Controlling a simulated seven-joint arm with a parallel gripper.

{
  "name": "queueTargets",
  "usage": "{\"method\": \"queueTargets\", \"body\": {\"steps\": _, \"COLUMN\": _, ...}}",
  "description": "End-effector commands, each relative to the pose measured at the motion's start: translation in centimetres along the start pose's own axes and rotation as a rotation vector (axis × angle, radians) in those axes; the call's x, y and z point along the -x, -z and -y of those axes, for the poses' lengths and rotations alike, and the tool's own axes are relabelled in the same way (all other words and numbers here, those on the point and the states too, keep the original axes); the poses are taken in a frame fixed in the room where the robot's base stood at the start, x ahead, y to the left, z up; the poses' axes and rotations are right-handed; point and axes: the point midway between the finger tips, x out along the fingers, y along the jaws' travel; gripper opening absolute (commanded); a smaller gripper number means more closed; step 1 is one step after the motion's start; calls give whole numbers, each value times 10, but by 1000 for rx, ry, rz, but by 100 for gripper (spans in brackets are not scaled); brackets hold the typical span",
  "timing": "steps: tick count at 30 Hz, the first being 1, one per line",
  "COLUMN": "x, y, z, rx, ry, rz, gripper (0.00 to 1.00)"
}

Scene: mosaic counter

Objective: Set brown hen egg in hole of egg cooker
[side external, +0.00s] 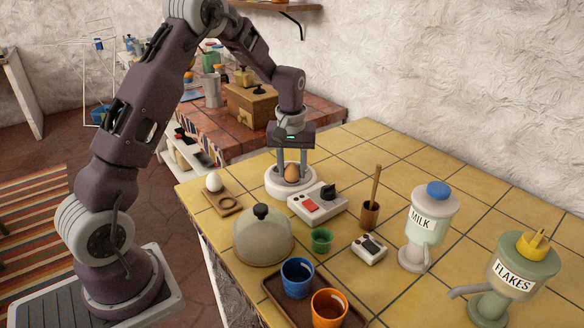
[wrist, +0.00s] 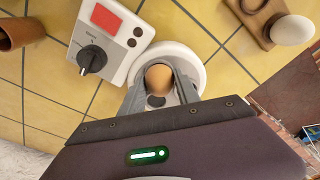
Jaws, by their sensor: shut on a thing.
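The brown hen egg (side external: 291,173) is between the fingers of my gripper (side external: 292,172), which is shut on it. It also shows in the wrist view (wrist: 159,78), with a finger on either side. The egg cooker has a round white bowl (side external: 275,190) and a box with a red button and a dark knob (side external: 318,202). The egg is over or inside the round bowl; the fingers reach down to it. In the wrist view a dark round spot, perhaps a hole (wrist: 156,101), shows beside the egg. I cannot tell whether the egg rests on the cooker.
A white egg (side external: 214,181) sits on a wooden holder (side external: 230,205) at left. A domed cover (side external: 262,236), a green cup (side external: 320,239), a wooden pot (side external: 370,213) and a small grey device (side external: 369,249) stand nearer the camera. Milk (side external: 428,228) and flakes (side external: 515,275) dispensers are at right.

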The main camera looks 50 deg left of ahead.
Motion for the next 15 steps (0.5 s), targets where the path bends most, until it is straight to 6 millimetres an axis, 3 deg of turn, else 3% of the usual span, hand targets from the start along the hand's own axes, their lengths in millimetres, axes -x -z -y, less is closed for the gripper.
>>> {"method": "queueTargets", "body": {"steps": 6, "x": 0, "y": 0, "z": 0, "rx": 0, "ry": 0, "rz": 0, "gripper": 15}}
{"method": "queueTargets", "body": {"steps": 7, "x": 0, "y": 0, "z": 0, "rx": 0, "ry": 0, "rz": 0, "gripper": 44}}
{"method": "queueTargets", "body": {"steps": 10, "x": 0, "y": 0, "z": 0, "rx": 0, "ry": 0, "rz": 0, "gripper": 63}}
{"method": "queueTargets", "body": {"steps": 15, "x": 0, "y": 0, "z": 0, "rx": 0, "ry": 0, "rz": 0, "gripper": 63}}
